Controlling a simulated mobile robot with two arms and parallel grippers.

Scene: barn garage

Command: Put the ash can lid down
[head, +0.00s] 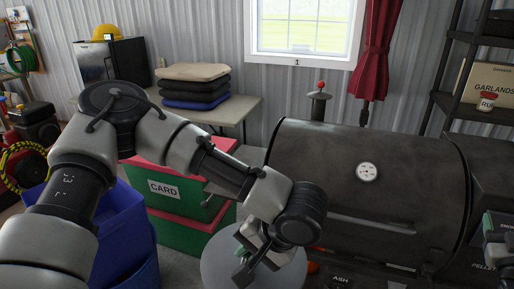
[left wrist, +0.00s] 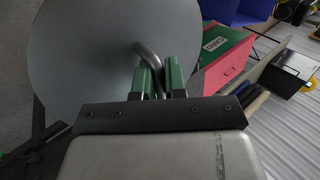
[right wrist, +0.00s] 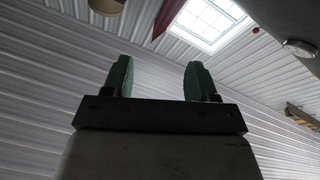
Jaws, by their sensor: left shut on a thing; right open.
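The ash can lid (head: 220,265) is a round grey disc at the bottom of the head view, and it fills much of the left wrist view (left wrist: 80,60). My left gripper (head: 245,260) is over it, its green fingers (left wrist: 160,75) shut on the lid's curved metal handle (left wrist: 148,54). What lies under the lid is hidden, so I cannot tell if it rests on anything. An ASH label (head: 340,280) shows at the bottom edge of the head view. My right gripper (right wrist: 158,78) is open and empty in the right wrist view.
A large dark smoker (head: 365,195) stands right of the lid. Red and green boxes (head: 180,222), one marked CARD, and a blue bin (head: 125,245) stand to the left. A table (head: 240,108) with folded cloths (head: 193,84) is behind. A dark shelf (head: 455,105) stands far right.

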